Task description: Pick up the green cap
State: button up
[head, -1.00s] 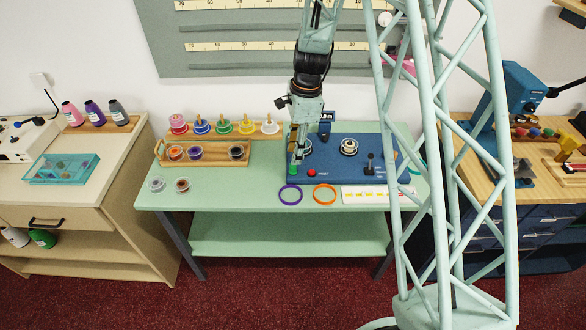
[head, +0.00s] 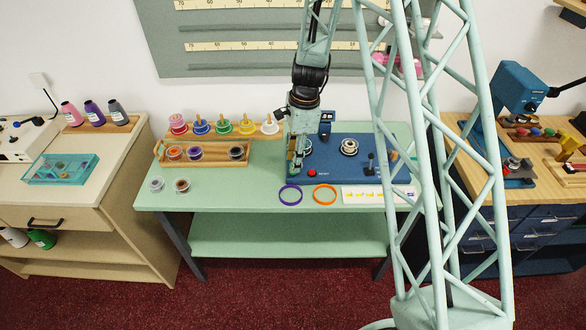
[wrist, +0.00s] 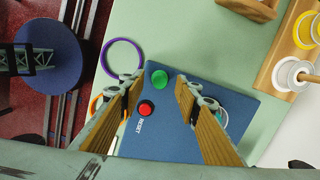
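The green cap (wrist: 159,77) is a small round green disc on the blue winding unit (head: 335,174), beside a red button (wrist: 146,108) marked RESET. My gripper (wrist: 158,84) is open, its two tan-padded fingers spread to either side of the cap in the wrist view, with nothing visible held between them. How far the fingertips are above the cap I cannot tell. In the head view my gripper (head: 295,166) is over the left end of the blue unit and hides the cap.
A purple ring (head: 290,203) and an orange ring (head: 325,204) lie in front of the blue unit. A wooden spool tray (head: 215,161) stands to the left, with colored spools on pegs behind it.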

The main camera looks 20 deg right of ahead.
jog(key=shift+a+f, duration=0.15)
jog(key=shift+f, duration=1.25)
jog(key=c, duration=0.7)
